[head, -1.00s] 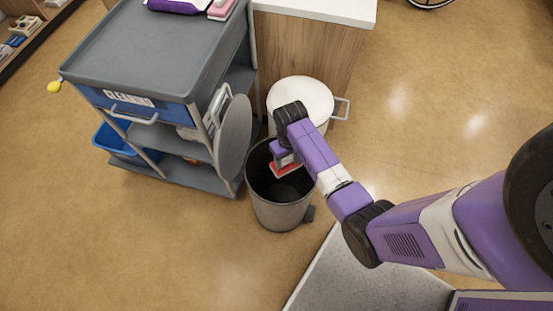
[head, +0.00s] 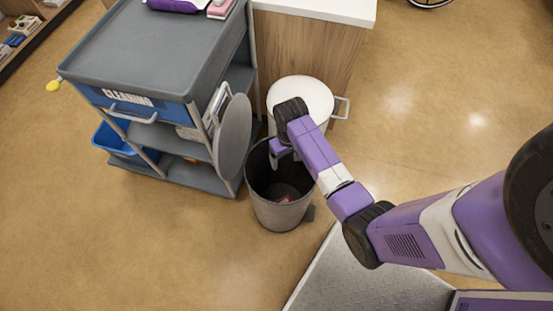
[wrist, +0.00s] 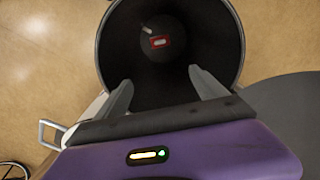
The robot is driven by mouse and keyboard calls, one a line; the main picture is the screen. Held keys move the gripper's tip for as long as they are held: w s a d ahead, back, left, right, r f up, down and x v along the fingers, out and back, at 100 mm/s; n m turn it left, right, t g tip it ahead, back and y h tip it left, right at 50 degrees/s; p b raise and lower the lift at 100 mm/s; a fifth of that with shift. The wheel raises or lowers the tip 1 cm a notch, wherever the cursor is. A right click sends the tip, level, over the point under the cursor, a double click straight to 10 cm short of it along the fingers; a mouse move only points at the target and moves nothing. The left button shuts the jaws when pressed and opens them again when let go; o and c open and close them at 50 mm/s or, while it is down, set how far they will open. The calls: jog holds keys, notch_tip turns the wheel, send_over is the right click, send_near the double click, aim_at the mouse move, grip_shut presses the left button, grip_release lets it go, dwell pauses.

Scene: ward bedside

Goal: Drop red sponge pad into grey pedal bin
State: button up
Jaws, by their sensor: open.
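The red sponge pad (head: 285,198) lies inside the grey pedal bin (head: 279,214), low down near its bottom. In the wrist view the red sponge pad (wrist: 160,42) shows small on the dark floor of the grey pedal bin (wrist: 236,22), with a pale middle. My gripper (wrist: 160,86) is open and empty, its two fingers apart over the bin's mouth. In the head view my gripper (head: 284,158) is above the bin opening and partly hidden by my arm. The bin's round lid (head: 233,140) stands up on the side toward the cart.
A grey and blue cleaning cart (head: 150,55) stands left of the bin. A white round bin (head: 303,95) with a handle stands behind it, against a wooden cabinet (head: 310,45). A small pale item (wrist: 147,30) lies near the pad. Open floor lies at the left front.

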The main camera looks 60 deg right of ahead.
notch_tip(320, 180, up, 6)
jog(key=shift+p, duration=0.35)
dwell(0.4)
